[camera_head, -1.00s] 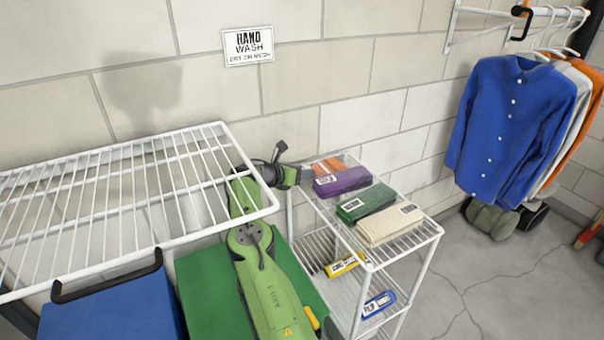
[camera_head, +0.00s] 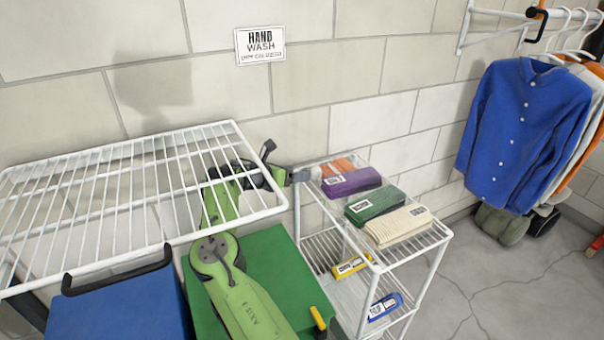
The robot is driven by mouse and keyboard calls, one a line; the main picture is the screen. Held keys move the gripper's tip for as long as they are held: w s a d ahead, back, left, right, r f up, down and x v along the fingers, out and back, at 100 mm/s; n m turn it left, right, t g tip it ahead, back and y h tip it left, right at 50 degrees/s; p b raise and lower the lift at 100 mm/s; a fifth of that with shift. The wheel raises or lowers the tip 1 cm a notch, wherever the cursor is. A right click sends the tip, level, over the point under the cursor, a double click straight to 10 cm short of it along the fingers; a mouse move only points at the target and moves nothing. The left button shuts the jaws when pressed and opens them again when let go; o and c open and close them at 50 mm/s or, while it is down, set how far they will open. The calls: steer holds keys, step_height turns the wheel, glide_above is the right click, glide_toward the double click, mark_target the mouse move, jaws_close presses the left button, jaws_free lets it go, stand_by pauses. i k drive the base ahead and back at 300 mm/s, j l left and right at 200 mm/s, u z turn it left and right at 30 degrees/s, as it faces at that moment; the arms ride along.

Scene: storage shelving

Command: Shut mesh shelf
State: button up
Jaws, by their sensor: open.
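The mesh shelf (camera_head: 120,190) is a white wire rack at the left, sticking out from the block wall and roughly level. My gripper (camera_head: 283,161), dark grey at the end of my green arm, is just past the shelf's right edge, near the wall. Its jaws are apart, with one finger pointing up and the other toward the small rack at the right. Nothing shows between them. Part of my wrist and forearm is seen through and below the shelf's wires. Contact between the arm and the shelf cannot be told.
A white wire rack (camera_head: 436,236) with folded cloths stands close on the right. A blue box (camera_head: 125,308) and a green box (camera_head: 275,262) sit below the shelf; a black handle (camera_head: 115,272) shows by the blue one.

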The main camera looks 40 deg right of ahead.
mark_target(66, 277)
steer(key=k+j, duration=0.25)
steer(key=k, duration=0.25)
steer(key=k+j, duration=0.2)
steer(key=k, duration=0.25)
